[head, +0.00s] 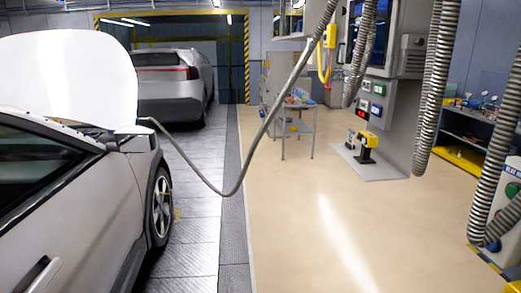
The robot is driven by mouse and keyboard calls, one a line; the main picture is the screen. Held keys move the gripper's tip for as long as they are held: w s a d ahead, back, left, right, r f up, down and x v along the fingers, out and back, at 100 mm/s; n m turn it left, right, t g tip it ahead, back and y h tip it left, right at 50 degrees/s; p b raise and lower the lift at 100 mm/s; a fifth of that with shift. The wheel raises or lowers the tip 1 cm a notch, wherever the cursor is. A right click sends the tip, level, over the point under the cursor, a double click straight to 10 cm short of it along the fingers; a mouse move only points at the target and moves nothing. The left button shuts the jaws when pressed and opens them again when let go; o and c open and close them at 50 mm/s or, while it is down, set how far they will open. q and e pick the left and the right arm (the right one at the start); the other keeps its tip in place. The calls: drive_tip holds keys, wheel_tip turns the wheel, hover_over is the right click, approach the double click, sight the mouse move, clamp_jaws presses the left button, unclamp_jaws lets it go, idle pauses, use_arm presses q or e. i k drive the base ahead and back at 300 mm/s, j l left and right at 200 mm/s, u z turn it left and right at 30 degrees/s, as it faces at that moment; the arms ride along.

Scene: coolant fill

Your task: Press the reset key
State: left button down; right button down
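A tall grey service machine (398,115) stands right of the middle, at a distance across the floor. Its side facing left carries a cluster of small keys or indicators: a green one (366,86), a pale blue one (379,89), another green one (376,110) and a red lit one (361,114). They are too small to read, so I cannot tell which is the reset key. Neither of my grippers is in view.
A silver car (70,210) with its white hood (70,80) raised fills the left. A grey hose (236,190) sags from it to overhead. Corrugated hoses (438,80) hang at right. A small cart (297,120) stands behind. The beige floor (320,230) ahead is clear.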

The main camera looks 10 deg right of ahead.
sight(376, 110)
drive_tip(key=i, duration=0.85)
drive_tip(key=i+z, duration=0.1)
drive_tip(key=i, duration=0.75)
drive_tip(key=i+j+z, duration=0.1)
drive_tip(key=i+z, duration=0.25)
drive_tip(key=i+j+z, duration=0.2)
drive_tip(key=i+z, duration=0.15)
drive_tip(key=i+j+z, duration=0.7)
drive_tip(key=j, duration=0.25)
drive_tip(key=i+l, duration=0.05)
drive_tip(key=i, duration=0.05)
